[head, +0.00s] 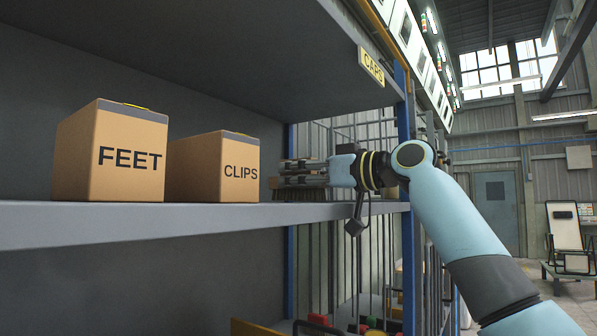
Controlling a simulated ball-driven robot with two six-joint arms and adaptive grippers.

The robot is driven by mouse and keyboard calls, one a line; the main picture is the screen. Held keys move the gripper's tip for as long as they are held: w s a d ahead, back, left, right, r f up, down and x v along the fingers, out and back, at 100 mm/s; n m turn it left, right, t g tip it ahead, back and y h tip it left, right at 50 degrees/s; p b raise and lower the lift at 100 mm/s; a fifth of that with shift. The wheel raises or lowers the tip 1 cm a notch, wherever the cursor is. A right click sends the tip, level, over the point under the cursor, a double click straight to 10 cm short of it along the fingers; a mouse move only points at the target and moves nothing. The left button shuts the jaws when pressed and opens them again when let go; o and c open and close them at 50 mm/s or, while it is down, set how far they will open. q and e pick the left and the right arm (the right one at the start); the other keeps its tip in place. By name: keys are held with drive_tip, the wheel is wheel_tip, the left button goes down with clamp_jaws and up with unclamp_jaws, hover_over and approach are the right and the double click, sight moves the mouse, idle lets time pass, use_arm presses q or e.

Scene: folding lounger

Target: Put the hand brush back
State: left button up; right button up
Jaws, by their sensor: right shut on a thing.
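My right gripper (290,172) reaches in from the right above the grey shelf board. It is shut on the hand brush (298,192), whose brownish bristles show just below the fingers, at the shelf's surface. The dark fingers hide most of the brush's upper part. I cannot tell whether the bristles touch the board or hang just above it. The brush is to the right of the CLIPS box, with a small gap between them. My left gripper is not in view.
On the shelf board (130,222) stand a FEET box (112,155) and a CLIPS box (215,168). An upper board with a yellow CAPS label (371,66) hangs overhead. A blue post (405,130) stands close by my right wrist. Red and green items lie lower down.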

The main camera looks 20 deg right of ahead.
drive_tip(key=shift+f, duration=0.15)
drive_tip(key=o, duration=0.6)
drive_tip(key=shift+f, duration=0.15)
drive_tip(key=o, duration=0.4)
drive_tip(key=shift+b, duration=0.3)
drive_tip(key=b+v, duration=0.3)
drive_tip(key=v, duration=0.6)
drive_tip(key=shift+d, duration=0.3)
drive_tip(key=shift+s+d, duration=0.4)
drive_tip(key=shift+s, duration=0.25)
